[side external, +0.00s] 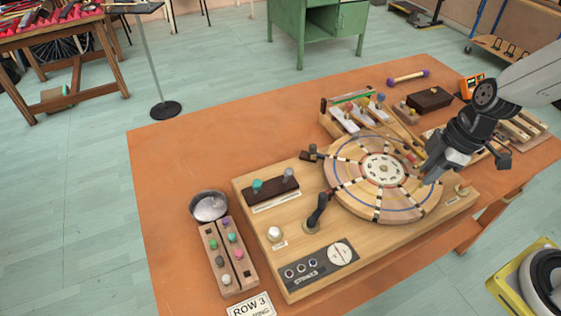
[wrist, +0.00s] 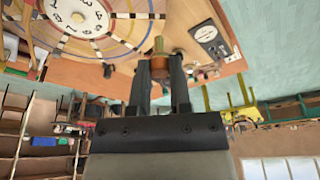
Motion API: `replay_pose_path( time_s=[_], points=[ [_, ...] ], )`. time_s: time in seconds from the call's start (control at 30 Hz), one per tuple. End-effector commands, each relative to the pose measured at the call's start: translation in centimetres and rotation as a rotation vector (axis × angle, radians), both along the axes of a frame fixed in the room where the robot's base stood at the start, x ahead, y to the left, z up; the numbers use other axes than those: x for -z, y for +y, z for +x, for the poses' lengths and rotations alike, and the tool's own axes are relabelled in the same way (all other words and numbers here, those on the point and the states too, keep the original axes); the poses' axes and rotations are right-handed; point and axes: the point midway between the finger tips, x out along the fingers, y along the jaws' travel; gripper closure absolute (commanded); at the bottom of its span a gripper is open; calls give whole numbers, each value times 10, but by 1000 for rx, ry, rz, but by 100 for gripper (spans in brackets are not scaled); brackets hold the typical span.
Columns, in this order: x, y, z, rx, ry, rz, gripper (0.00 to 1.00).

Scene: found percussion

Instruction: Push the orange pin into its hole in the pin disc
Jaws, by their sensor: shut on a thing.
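The pin disc (side external: 350,197) is a round, light wooden wheel with blue rings, dark-and-white blocks on its spokes and a numbered white centre. It lies on a wooden base board, and part of it shows at upper left in the wrist view (wrist: 95,40). My gripper (side external: 432,178) is over the disc's right edge, pointing down. In the wrist view its fingers (wrist: 159,66) are shut on the orange pin (wrist: 158,73). Orange shows between the fingers, with a collar and a brass-coloured shank beyond. The side view hides the pin. I cannot tell whether its tip touches the disc.
A wooden block of coloured pins (side external: 228,258) and a metal bowl (side external: 209,206) stand at the left. A dark crank handle (side external: 317,212) rises beside the disc. A small rack (side external: 352,112) stands behind it.

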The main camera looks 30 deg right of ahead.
Motion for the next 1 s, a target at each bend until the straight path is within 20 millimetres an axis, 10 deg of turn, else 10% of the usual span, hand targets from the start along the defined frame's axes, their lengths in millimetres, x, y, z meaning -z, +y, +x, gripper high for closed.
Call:
replay_pose_path(
  time_s=[0.47,1.0],
  points=[
    [2,4,18,-2,1,-1,100],
    [26,31,109,-1,2,-2,100]
  ],
)
